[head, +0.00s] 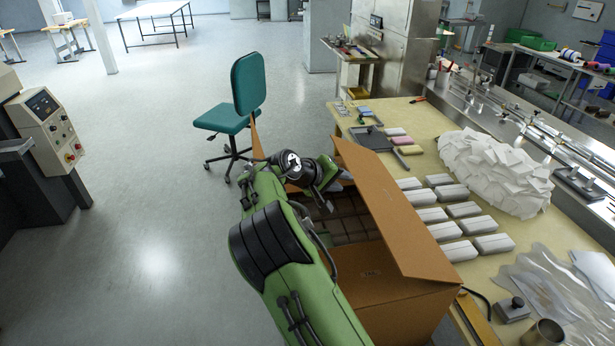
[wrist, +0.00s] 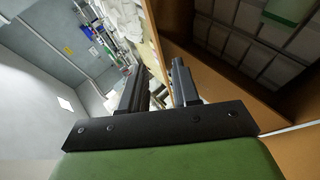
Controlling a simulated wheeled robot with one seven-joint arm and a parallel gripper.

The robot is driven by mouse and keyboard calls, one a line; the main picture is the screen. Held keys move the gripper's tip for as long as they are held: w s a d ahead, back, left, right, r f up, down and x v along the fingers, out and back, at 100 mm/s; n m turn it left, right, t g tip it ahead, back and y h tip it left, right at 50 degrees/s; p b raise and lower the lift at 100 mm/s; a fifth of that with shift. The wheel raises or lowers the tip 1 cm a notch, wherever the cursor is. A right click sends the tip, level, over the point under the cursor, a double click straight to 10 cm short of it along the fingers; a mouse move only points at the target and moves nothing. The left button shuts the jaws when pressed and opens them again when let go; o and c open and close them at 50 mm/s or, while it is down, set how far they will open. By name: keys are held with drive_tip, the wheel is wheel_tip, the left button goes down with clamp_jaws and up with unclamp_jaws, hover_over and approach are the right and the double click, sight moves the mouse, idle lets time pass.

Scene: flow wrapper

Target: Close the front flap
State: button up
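A brown cardboard box (head: 405,310) stands beside the yellow bench, its top open. Rows of packed blocks (head: 350,222) show inside it. A large flap (head: 390,210) stands raised along the bench side. A strip of another flap (head: 256,137) shows upright behind my arm. I cannot tell which is the front flap. My gripper (head: 333,181) is over the far part of the opening, near the raised flap's far end. In the wrist view my gripper (wrist: 160,88) has its fingers apart with a cardboard panel (wrist: 205,66) close by; contact is unclear. My arm hides the box's left side.
White packs (head: 450,225) and a pile of white pouches (head: 495,170) lie on the bench (head: 430,118) to the right. A teal chair (head: 240,95) stands beyond my arm at the left. The floor (head: 150,220) at left is clear.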

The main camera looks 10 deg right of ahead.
drive_tip(key=a+f+p+v, duration=0.1)
drive_tip(key=p+v, duration=0.5)
drive_tip(key=v, duration=0.5)
drive_tip(key=shift+f, duration=0.2)
drive_tip(key=shift+w, duration=0.1)
drive_tip(key=shift+c, duration=0.5)
